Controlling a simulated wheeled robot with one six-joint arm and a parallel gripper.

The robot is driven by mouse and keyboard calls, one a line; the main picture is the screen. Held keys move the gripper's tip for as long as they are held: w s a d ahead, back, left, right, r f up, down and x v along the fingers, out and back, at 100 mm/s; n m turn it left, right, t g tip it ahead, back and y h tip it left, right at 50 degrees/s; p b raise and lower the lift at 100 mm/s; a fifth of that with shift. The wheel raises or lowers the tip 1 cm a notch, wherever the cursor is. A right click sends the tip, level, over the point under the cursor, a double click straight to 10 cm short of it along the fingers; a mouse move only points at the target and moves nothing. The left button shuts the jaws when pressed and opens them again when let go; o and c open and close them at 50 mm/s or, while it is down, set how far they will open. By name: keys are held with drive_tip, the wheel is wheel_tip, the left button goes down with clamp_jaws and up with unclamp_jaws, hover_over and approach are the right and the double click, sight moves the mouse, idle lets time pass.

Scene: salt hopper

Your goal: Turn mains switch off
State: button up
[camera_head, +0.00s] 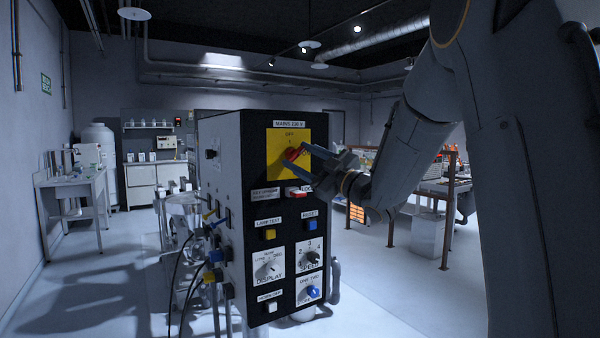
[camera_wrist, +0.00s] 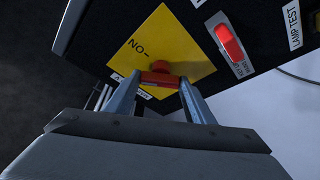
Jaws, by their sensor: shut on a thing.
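The mains switch is a red rotary knob (camera_head: 292,154) on a yellow plate (camera_head: 275,146), under a "MAINS" label at the top of the black panel. "OFF" is printed above the knob. In the wrist view the plate (camera_wrist: 178,45) shows the ON lettering upside down, and the red knob (camera_wrist: 158,76) sits between my two fingers. My gripper (camera_head: 304,160) reaches in from the right and is shut on the knob; it also shows in the wrist view (camera_wrist: 157,92). The fingers hide part of the knob, so I cannot tell its exact setting.
Below the plate is a red rocker switch (camera_head: 298,191), close under my gripper. Lower are a yellow lamp test button (camera_head: 269,235), a blue reset button (camera_head: 310,229) and dials. Cables hang at the cabinet's left side. The floor right of the cabinet (camera_head: 385,300) is clear.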

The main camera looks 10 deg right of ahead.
drive_tip(key=n+g+b, duration=0.1)
drive_tip(key=n+b, duration=0.1)
drive_tip(key=n, duration=0.1)
drive_tip(key=n+g+y+b, duration=0.1)
drive_tip(key=n+g+b, duration=0.1)
drive_tip(key=n, duration=0.1)
drive_tip(key=shift+d+r+n, duration=0.1)
drive_tip(key=shift+d+n, duration=0.05)
drive_tip(key=shift+n, duration=0.15)
drive_tip(key=shift+r+n+g+h+b, duration=0.15)
drive_tip(key=shift+n+g+b, duration=0.25)
drive_tip(key=shift+n, duration=0.8)
drive_tip(key=shift+n+g+h+b, duration=0.25)
drive_tip(key=shift+n+g+b, duration=0.15)
drive_tip(key=shift+n, duration=0.8)
drive_tip(key=o, duration=1.1)
drive_tip(key=shift+c, duration=0.2)
drive_tip(key=b+v, duration=0.1)
drive_tip(key=v, duration=0.7)
drive_tip(key=shift+b, duration=0.3)
drive_tip(key=shift+w, duration=0.2)
